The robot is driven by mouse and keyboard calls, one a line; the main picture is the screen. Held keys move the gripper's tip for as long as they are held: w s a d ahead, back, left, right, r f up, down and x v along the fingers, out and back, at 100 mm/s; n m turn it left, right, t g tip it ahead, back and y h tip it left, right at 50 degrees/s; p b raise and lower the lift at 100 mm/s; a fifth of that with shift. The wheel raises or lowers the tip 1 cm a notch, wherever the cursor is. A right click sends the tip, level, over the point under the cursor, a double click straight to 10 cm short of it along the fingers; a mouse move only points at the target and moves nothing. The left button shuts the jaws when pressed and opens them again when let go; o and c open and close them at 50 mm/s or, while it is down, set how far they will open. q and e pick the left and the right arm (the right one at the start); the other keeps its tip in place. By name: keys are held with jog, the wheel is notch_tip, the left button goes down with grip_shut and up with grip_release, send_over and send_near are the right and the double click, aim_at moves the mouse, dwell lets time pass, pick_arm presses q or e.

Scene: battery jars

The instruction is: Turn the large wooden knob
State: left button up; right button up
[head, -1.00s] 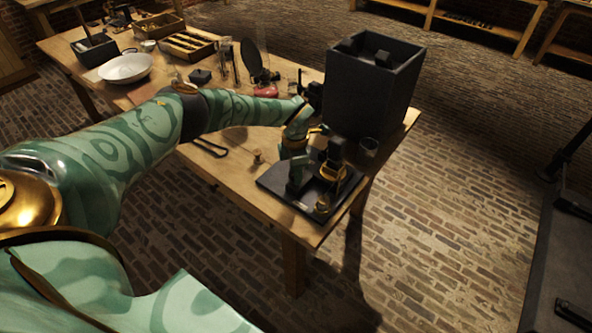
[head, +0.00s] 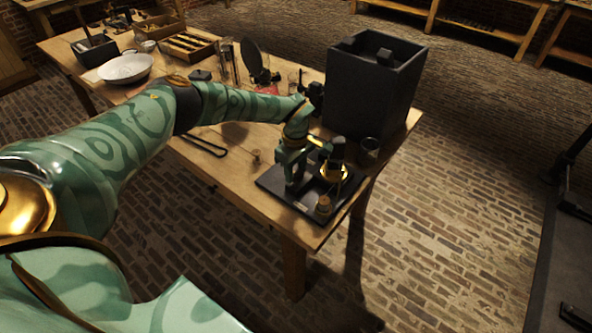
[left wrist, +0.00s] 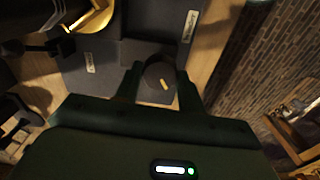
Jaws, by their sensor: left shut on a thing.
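The large knob (left wrist: 161,84) shows in the left wrist view as a dark, round top with a pale pointer mark. It stands on a black base board, which lies on the table's near right corner in the head view (head: 272,183). My left gripper (left wrist: 160,88) is shut on the knob, one finger on each side. In the head view my left gripper (head: 294,178) reaches down over the board's left part and hides the knob there. My right gripper is not in view.
A dark cylinder with a gold ring (head: 334,172) and a small wooden cylinder (head: 324,206) stand on the board, right of my gripper. A tall black box (head: 368,95) and a dark cup (head: 369,149) stand behind. A black loop tool (head: 206,147) lies left.

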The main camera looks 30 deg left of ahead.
pick_arm(q)
jog(key=m, duration=0.4)
jog(key=shift+w+m+b, duration=0.1)
jog(key=shift+m+b, duration=0.2)
jog(key=shift+b, duration=0.1)
jog(key=m, duration=0.3)
jog(key=shift+m+b, duration=0.3)
jog(key=m, duration=0.3)
jog(key=shift+m, duration=0.3)
jog(key=shift+r+m+b, duration=0.1)
jog(key=shift+m+b, duration=0.4)
jog(key=shift+m, duration=1.2)
jog(key=o, duration=1)
